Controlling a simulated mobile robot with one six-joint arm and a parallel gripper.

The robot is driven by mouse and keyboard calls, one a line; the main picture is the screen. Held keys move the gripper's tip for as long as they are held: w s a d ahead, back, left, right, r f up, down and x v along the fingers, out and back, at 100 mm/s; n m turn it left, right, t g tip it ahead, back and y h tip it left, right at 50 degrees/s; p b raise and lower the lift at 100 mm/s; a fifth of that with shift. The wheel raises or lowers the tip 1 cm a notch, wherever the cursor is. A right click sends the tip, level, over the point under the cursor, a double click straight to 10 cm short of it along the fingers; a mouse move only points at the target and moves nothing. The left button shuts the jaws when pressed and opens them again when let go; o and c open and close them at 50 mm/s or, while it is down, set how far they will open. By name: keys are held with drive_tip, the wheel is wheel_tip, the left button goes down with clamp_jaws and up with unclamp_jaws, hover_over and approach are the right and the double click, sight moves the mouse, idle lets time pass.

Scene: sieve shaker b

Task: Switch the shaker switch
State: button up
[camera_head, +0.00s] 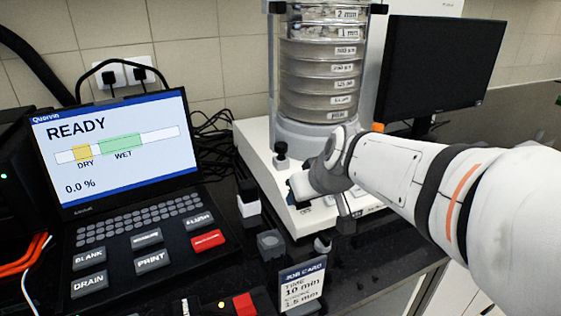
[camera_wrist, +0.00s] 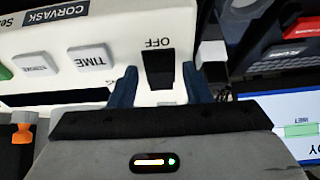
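The sieve shaker has a white base (camera_head: 258,165) under a stack of clear sieves (camera_head: 320,75) in the head view. In the wrist view its front panel appears upside down, with a black rocker switch (camera_wrist: 158,72) beside the word OFF. My gripper (camera_wrist: 159,80) is open, with one dark blue finger on each side of the switch. I cannot tell whether the fingers touch the panel. In the head view my gripper (camera_head: 298,192) is at the front of the base, and my wrist hides much of the panel and the switch.
The TIME button (camera_wrist: 91,58) and another grey button (camera_wrist: 35,65) sit beside the switch. A READY-screen laptop (camera_head: 120,150) stands at the left, and a dark monitor (camera_head: 440,65) at the back right. A job card (camera_head: 302,284) and small items stand in front of the shaker.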

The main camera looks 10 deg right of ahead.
drive_tip(key=p+v, duration=0.3)
drive_tip(key=v, duration=0.4)
drive_tip(key=shift+s+r, duration=0.3)
